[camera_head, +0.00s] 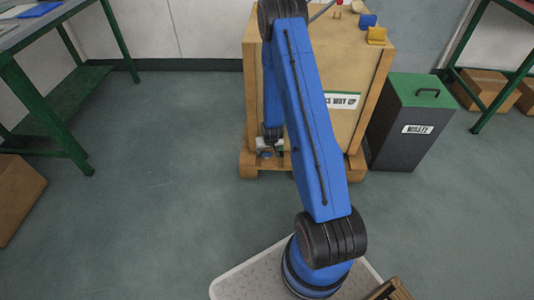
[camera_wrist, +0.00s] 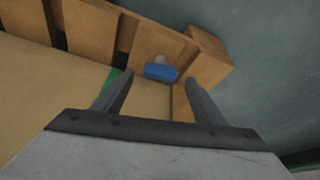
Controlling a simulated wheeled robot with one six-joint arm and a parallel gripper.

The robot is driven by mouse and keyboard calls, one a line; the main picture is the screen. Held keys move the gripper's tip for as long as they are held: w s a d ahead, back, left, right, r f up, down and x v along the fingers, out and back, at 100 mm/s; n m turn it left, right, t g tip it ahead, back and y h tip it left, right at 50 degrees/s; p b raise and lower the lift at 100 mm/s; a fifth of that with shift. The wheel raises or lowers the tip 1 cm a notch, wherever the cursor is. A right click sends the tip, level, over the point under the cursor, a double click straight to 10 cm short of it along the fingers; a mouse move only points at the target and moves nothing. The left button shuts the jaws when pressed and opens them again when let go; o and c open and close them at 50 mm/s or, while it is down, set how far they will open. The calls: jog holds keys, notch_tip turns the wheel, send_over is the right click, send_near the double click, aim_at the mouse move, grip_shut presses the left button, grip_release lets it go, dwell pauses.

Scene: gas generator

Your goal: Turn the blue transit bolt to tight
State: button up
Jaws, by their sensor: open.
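The blue transit bolt (camera_wrist: 160,72) shows in the wrist view as a blue crossbar on a short grey shank, set on a wooden beam of the crate's base. In the head view a small blue patch (camera_head: 265,154) low on the crate's left front may be the same bolt. My gripper (camera_wrist: 159,88) is open, with one finger to each side of the bolt in the picture. The bolt appears beyond the fingertips, and I see no contact. In the head view my gripper (camera_head: 272,143) is low at the crate's front, small and partly hidden by my arm.
The wooden crate (camera_head: 341,130) stands on a timber base. Blue (camera_head: 367,20) and yellow (camera_head: 377,35) pieces are on its top. A grey waste bin (camera_head: 397,140) with a green lid is close on its right. A green-legged table (camera_head: 45,115) is at left. Floor left of the crate is clear.

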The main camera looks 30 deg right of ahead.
aim_at(267, 153)
jog(key=shift+x, duration=1.65)
jog(key=c, duration=1.1)
